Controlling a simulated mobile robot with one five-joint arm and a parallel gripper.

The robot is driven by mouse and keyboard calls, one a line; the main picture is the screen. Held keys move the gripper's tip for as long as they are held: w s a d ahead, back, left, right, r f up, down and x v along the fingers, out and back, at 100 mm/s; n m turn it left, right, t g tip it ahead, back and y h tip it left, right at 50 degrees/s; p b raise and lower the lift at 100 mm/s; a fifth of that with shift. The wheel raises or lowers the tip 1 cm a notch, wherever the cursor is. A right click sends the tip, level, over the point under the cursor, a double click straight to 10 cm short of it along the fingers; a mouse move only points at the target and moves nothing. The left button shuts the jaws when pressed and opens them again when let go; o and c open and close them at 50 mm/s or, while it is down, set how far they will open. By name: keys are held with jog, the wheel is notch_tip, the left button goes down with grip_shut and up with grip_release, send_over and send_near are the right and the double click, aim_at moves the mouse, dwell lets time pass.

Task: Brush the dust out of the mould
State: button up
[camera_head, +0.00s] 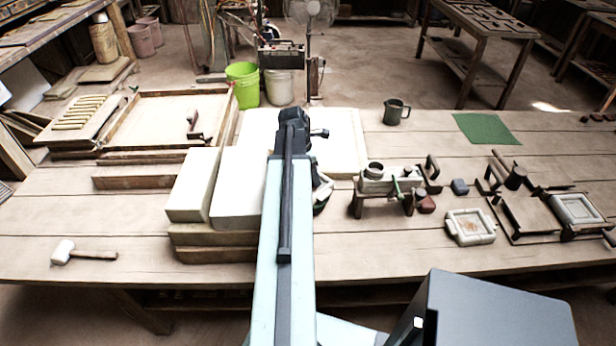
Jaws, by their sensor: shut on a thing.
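A pale, square mould (470,227) with a raised rim lies on the bench at the right. Reddish-brown dust shows in its hollow. My arm reaches up the middle of the picture over the bench, well left of this mould. The jaws of my gripper and what they may hold are hidden behind the arm. A dark green and white shape (322,192) shows just right of the arm, too covered to name. I cannot make out a brush.
A dark press frame with another pale square block (577,209) stands at the far right. A small stand with pots (378,182) is left of the mould. Pale blocks (194,185) are stacked left of my arm. A mallet (82,253) lies front left, a mug (396,111) at the back.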

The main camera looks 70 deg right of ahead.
jog(key=shift+d+r, duration=0.1)
jog(key=shift+w+a, duration=0.35)
jog(key=shift+a, duration=0.5)
jog(key=shift+w+a, duration=0.35)
jog(key=shift+a, duration=0.5)
notch_tip(320, 180, up, 6)
jog(key=p, duration=0.6)
notch_tip(320, 180, up, 3)
jog(key=p, duration=0.3)
